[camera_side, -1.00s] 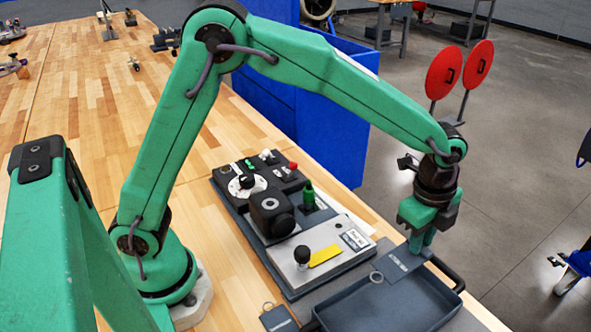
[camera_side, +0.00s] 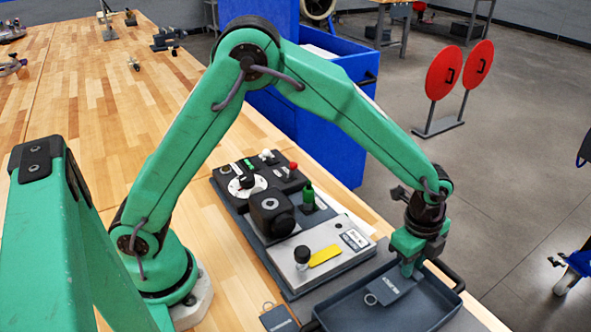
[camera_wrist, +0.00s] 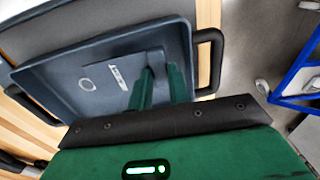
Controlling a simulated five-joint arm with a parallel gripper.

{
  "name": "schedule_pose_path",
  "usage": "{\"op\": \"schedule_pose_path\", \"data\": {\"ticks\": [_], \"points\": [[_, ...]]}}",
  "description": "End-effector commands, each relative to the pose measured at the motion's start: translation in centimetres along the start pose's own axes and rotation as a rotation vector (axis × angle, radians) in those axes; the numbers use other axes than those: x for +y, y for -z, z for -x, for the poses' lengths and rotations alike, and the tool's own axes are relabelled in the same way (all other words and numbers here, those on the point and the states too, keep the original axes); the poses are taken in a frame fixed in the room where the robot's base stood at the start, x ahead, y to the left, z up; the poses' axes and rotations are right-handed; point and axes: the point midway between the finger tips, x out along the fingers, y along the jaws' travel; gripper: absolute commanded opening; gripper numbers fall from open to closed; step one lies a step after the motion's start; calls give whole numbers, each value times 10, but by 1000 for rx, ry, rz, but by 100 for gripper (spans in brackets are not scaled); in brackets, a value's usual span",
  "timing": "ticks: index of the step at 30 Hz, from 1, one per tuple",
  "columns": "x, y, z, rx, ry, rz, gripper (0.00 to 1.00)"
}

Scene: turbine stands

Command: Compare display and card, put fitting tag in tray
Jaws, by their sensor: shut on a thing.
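My gripper (camera_side: 407,272) is shut on a dark grey tag (camera_side: 388,290) with a metal ring and a small printed label. In the wrist view the tag (camera_wrist: 100,86) shows beyond the fingers (camera_wrist: 160,88), against the tray floor. The tag is inside the outline of the dark tray (camera_side: 345,318); I cannot tell whether it touches the floor. Another dark tag (camera_side: 278,319) with a ring lies left of the tray. The panel has a small printed plate (camera_side: 354,240) and a yellow strip (camera_side: 325,256); their print is too small to read.
The panel's black knob (camera_side: 302,255), dark block (camera_side: 271,212) and green bottle-shaped part (camera_side: 308,196) stand up left of my gripper. The tray has a raised rim and black handles (camera_side: 447,274). Bare wooden bench (camera_side: 90,130) lies farther left.

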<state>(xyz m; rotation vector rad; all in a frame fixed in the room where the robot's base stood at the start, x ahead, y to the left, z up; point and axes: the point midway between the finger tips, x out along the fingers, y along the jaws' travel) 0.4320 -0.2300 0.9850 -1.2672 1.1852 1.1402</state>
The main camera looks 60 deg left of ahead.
Motion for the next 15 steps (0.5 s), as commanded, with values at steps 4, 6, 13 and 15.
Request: {"op": "schedule_pose_path", "data": {"ticks": [4,6,13,15], "points": [[1,-1,-13,-1,-2,0,0],[2,-1,-18,-1,-1,0,0],[2,-1,-28,-1,-1,0,0],[2,-1,-29,0,0,0,0]]}}
